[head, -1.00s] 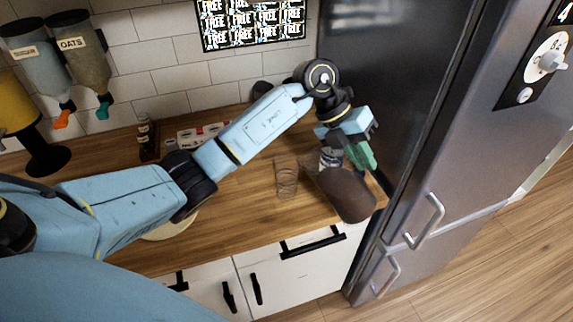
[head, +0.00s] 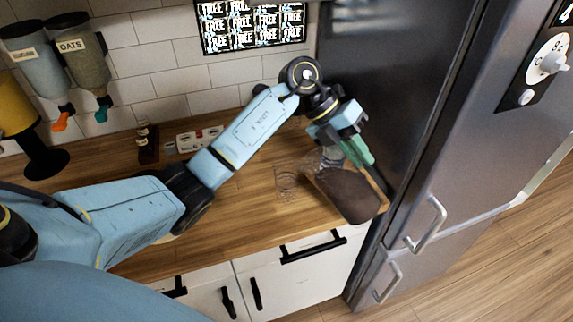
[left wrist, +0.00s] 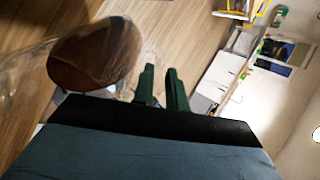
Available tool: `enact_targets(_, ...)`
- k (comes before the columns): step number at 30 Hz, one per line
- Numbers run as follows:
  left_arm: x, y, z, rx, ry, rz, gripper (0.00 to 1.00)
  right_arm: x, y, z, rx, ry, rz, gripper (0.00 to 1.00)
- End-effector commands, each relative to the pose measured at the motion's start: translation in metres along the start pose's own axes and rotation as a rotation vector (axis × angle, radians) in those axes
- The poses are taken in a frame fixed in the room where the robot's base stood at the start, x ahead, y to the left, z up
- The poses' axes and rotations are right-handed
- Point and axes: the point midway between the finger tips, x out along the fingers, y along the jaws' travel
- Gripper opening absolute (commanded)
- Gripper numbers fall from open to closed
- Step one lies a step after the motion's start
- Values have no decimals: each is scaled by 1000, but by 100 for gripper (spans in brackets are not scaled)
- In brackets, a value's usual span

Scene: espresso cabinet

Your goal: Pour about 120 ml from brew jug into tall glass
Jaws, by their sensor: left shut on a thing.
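The brew jug (head: 347,193) is a clear vessel with dark brown liquid in its wide body. It is tilted above the right end of the counter, its narrower clear end toward the tall glass. My left gripper (head: 358,152), with green fingers, is shut on the jug, at its upper right side. In the left wrist view the fingers (left wrist: 161,88) show beside the jug's brown contents (left wrist: 95,55); the exact grip is unclear. The tall glass (head: 287,182) is clear and stands on the counter just left of the jug. No stream or liquid in it can be made out.
The dark fridge (head: 420,120) rises close to the right of the jug. The wooden counter (head: 240,205) is clear left of the glass. A small dark bottle (head: 147,142) and a white box (head: 198,137) stand by the tiled wall.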

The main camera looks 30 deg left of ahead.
Motion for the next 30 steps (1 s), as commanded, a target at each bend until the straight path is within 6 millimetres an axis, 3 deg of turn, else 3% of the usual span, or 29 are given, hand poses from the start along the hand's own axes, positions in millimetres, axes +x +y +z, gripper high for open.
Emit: enact_targets(30,-17,-3,1,3,-22,-103,0,6,0,0,0,1,0,47)
